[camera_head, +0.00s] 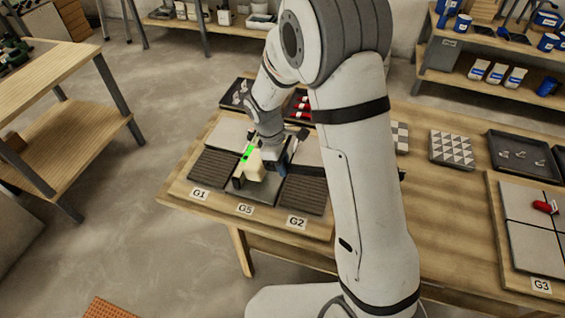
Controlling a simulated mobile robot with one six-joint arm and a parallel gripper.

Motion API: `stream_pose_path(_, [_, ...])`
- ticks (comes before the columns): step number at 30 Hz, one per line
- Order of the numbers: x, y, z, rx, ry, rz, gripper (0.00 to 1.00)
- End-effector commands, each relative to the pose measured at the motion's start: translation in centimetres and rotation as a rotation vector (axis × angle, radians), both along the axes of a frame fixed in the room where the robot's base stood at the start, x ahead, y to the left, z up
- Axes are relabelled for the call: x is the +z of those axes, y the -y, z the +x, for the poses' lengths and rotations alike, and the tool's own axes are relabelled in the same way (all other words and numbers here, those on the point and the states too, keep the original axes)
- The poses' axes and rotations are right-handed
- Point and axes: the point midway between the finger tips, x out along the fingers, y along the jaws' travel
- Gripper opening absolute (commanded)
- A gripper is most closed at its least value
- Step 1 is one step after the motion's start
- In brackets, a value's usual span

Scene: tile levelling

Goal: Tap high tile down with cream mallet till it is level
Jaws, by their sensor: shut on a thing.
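My gripper (277,163) is low over the tile board at the left of the table and is shut on the cream mallet. The mallet's pale block head (255,166) shows just left of the gripper, above the middle tile column; its handle is mostly hidden. Below it is the grey tile (262,192) behind label G5. Dark ribbed tiles lie on both sides, one by G1 (214,169) and one by G2 (303,194). A bright green strip (247,153) shows beside the mallet head. I cannot tell which tile stands high, or whether the head touches one.
Another tile board (535,225) labelled G3, with a red object (545,207) on it, is at the right. A dark tray (525,168) and patterned tiles (452,148) lie behind it. My arm crosses the view and hides the table's middle. A wooden bench (50,65) stands at the left.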

Motion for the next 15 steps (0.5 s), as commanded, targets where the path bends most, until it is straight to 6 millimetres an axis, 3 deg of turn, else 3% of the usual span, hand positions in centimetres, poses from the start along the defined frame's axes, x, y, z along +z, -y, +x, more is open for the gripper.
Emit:
stream_pose_path(1, [-1.8, 0.0, 0.0, 0.0, -0.001, -0.001, 0.0])
stream_pose_path(5, [-4.9, 0.0, 0.0, 0.001, -0.001, 0.0, 0.0])
stream_pose_path(6, [-3.6, 0.0, 0.0, 0.0, 0.003, 0.001, 0.0])
stream_pose_path(11, [-2.5, 0.0, 0.0, 0.0, 0.001, 0.001, 0.0])
stream_pose_path(15, [-0.5, 0.0, 0.0, 0.0, 0.001, 0.001, 0.0])
